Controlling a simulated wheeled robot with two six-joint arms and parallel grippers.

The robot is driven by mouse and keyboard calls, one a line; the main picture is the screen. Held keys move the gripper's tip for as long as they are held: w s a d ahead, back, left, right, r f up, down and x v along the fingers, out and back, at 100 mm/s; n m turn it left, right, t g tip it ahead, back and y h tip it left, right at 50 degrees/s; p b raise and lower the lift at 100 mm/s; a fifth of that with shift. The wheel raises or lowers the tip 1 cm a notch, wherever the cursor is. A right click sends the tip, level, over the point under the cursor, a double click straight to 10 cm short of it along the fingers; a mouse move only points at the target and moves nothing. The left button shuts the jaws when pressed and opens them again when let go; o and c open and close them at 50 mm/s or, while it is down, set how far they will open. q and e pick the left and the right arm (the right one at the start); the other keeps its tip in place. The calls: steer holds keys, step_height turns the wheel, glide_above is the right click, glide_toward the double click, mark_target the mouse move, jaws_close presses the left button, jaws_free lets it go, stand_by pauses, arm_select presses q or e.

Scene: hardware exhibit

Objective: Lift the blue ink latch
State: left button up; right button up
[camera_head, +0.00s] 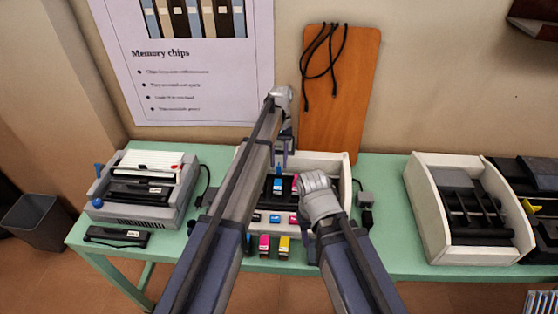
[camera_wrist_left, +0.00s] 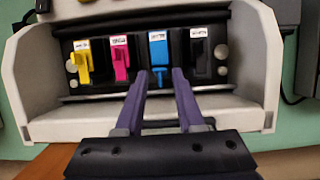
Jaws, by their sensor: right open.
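The printer (camera_head: 340,165) is a white housing on the green table, partly hidden behind my arms. In the left wrist view its row of ink slots shows yellow, magenta, blue and black latches. The blue ink latch (camera_wrist_left: 158,76) hangs below its white label. My left gripper (camera_wrist_left: 160,74) is open and empty. Its two purple fingers stand apart, one on each side of the blue latch in the picture; contact cannot be told. In the head view my left gripper (camera_head: 284,163) points down over the printer. My right gripper (camera_head: 320,200) is at the printer's right front, its fingers mostly hidden.
Magenta (camera_head: 265,244) and yellow (camera_head: 284,245) cartridges stand at the table's front edge. A grey machine (camera_head: 150,190) stands at the left and a white-sided unit (camera_head: 430,200) at the right. A brown board (camera_head: 340,90) leans on the wall behind.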

arm_select(q)
steer(key=p+v, duration=0.7)
steer(key=v, duration=0.1)
steer(key=shift+f, duration=0.15)
steer(key=shift+s, duration=0.1)
